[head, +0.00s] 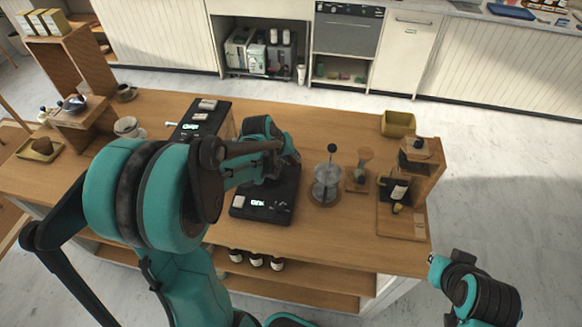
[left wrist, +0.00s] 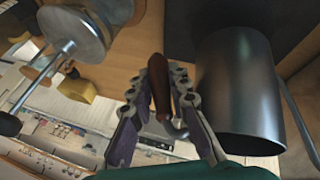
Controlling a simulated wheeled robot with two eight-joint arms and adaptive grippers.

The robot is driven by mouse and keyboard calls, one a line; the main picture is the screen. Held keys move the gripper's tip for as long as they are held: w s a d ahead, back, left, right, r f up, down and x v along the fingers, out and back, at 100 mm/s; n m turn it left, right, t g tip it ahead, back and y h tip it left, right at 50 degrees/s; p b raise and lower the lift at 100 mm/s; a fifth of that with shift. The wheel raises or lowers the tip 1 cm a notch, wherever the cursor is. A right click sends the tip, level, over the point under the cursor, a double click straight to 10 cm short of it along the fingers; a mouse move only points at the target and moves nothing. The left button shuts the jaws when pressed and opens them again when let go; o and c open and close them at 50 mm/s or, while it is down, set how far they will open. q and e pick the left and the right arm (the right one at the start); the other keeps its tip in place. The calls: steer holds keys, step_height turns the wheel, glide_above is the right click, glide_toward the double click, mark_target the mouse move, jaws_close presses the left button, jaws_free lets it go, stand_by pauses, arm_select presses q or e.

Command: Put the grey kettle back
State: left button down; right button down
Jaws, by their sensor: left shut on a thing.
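The grey kettle (left wrist: 238,95) fills the right of the left wrist view, a dark metal cylinder with a brown wooden handle (left wrist: 160,92). My left gripper (left wrist: 162,75) is shut on that handle, its fingers on both sides of it. In the head view my left gripper (head: 288,158) is over the black base (head: 262,207) with a lit display, on the wooden counter. There the kettle is mostly hidden behind my arm. I cannot tell whether the kettle touches the base. No fingers of my right gripper show; only part of my right arm is at the lower right.
A glass press with a plunger (head: 327,182) stands close to the right of the base. Right of it are a wooden dripper stand (head: 361,172) and a wooden shelf (head: 424,178). A second black device (head: 203,118) is at the left. The counter's front strip is clear.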

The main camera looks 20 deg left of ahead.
arm_select(q)
step_height(320, 180, down, 4)
steer(key=shift+r+b, duration=0.2)
steer(key=shift+b, duration=0.4)
steer(key=shift+f, duration=0.15)
steer(key=shift+f, duration=0.15)
steer(key=c, duration=1.4)
jaws_free()
steer(key=shift+c, duration=0.2)
